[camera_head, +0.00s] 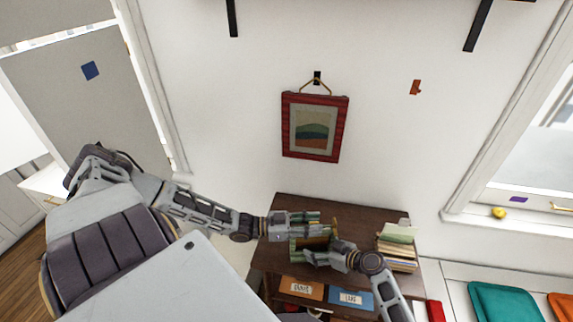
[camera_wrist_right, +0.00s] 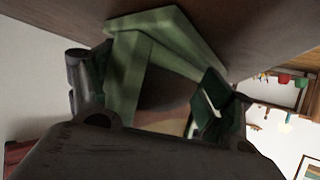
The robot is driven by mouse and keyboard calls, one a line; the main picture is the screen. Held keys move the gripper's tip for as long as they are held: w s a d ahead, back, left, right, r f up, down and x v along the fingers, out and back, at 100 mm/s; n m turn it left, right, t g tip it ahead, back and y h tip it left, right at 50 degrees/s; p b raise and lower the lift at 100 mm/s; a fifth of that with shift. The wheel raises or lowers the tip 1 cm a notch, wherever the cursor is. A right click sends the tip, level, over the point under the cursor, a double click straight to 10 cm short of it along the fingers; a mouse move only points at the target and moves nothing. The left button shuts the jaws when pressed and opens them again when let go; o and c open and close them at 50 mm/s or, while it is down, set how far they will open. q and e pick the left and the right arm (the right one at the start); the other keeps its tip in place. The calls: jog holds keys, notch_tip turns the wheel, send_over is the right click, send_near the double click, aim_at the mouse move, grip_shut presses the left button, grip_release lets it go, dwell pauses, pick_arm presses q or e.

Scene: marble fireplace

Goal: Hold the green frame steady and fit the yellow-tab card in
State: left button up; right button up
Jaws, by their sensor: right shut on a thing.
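The green frame (camera_head: 295,250) stands on the dark wooden cabinet top, partly hidden behind my grippers. In the right wrist view the green frame (camera_wrist_right: 126,75) fills the space between the fingers, with a dark opening in its middle. My right gripper (camera_head: 309,256) is at the frame's near side and shut on it; its fingers also show in the right wrist view (camera_wrist_right: 155,105). My left gripper (camera_head: 316,227) is over the upper part of the frame; I cannot tell whether it is open or shut. I cannot make out the yellow-tab card for sure.
The cabinet top (camera_head: 283,208) has a stack of papers or books (camera_head: 397,250) at its right. A red-framed picture (camera_head: 315,96) hangs on the wall behind. Bare top lies behind the grippers.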

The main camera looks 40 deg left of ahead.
pick_arm(q)
jog(key=v, duration=1.1)
jog(key=shift+s, duration=0.15)
pick_arm(e)
jog(key=shift+s+d+f, duration=0.15)
jog(key=shift+d+f, duration=0.05)
jog(key=shift+f, duration=0.25)
jog(key=o, duration=0.7)
jog(key=shift+o, duration=0.2)
jog(key=shift+a, duration=0.1)
jog(key=shift+r, duration=0.2)
jog(key=shift+w, duration=0.2)
jog(key=shift+d+r, duration=0.3)
jog(key=shift+v, duration=5.55)
jog(key=shift+s+f, duration=0.15)
